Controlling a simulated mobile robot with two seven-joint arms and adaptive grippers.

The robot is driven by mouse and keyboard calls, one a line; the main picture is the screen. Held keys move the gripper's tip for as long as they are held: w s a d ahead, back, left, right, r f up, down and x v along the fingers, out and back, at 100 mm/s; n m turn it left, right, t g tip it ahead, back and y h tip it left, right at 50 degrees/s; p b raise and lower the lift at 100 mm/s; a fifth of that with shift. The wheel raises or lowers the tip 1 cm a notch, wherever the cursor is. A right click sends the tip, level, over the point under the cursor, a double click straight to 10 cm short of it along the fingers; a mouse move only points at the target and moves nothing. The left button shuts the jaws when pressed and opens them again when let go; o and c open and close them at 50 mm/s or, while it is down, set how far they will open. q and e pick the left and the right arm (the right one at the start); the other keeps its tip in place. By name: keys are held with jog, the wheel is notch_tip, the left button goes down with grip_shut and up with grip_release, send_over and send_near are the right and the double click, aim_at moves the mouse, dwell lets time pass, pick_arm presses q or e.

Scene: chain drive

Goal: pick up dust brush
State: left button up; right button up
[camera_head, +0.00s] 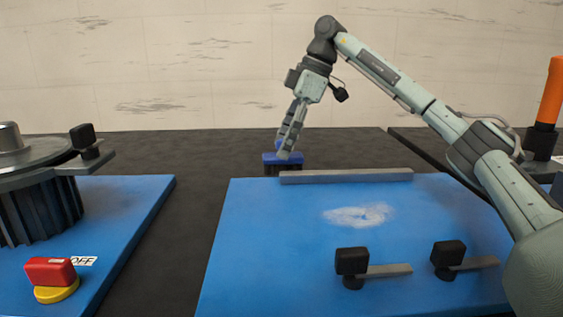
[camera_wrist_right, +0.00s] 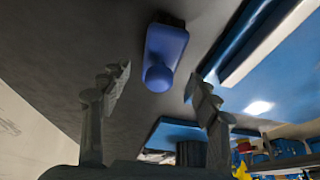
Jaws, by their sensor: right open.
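The dust brush (camera_head: 283,160) has a blue body and a dark underside. It stands on the dark table just behind the grey bar. In the right wrist view the brush (camera_wrist_right: 167,45) shows its blue back and round knob. My right gripper (camera_head: 287,150) points down at the brush in the head view and partly covers it. In the wrist view its two fingers are apart, with the knob lying between their tips in the picture. I cannot tell whether they touch it; the gripper is open and empty. My left gripper is not in view.
A blue board (camera_head: 270,250) carries a white dusty patch (camera_head: 358,215), a grey bar (camera_head: 345,176) and two black-handled clamps (camera_head: 352,262) (camera_head: 448,255). At left are a round machine (camera_head: 40,190) and a red button (camera_head: 50,271). An orange post (camera_head: 551,92) stands at right.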

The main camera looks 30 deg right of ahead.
aim_at(277, 151)
jog(key=shift+x, duration=2)
jog(key=shift+r, duration=0.1)
jog(key=c, duration=1.3)
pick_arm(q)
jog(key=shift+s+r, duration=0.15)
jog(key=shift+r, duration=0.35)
pick_arm(e)
jog(key=shift+w+r, duration=0.1)
jog(key=shift+r, duration=0.55)
notch_tip(277, 151, up, 3)
jog(key=shift+f, duration=0.15)
pick_arm(q)
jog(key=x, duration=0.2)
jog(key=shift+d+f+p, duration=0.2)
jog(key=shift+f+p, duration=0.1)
jog(key=shift+p, duration=0.05)
pick_arm(e)
jog(key=a+r, duration=0.7)
jog(key=a, duration=0.4)
jog(key=shift+w+a, duration=0.25)
jog(key=shift+a, duration=0.1)
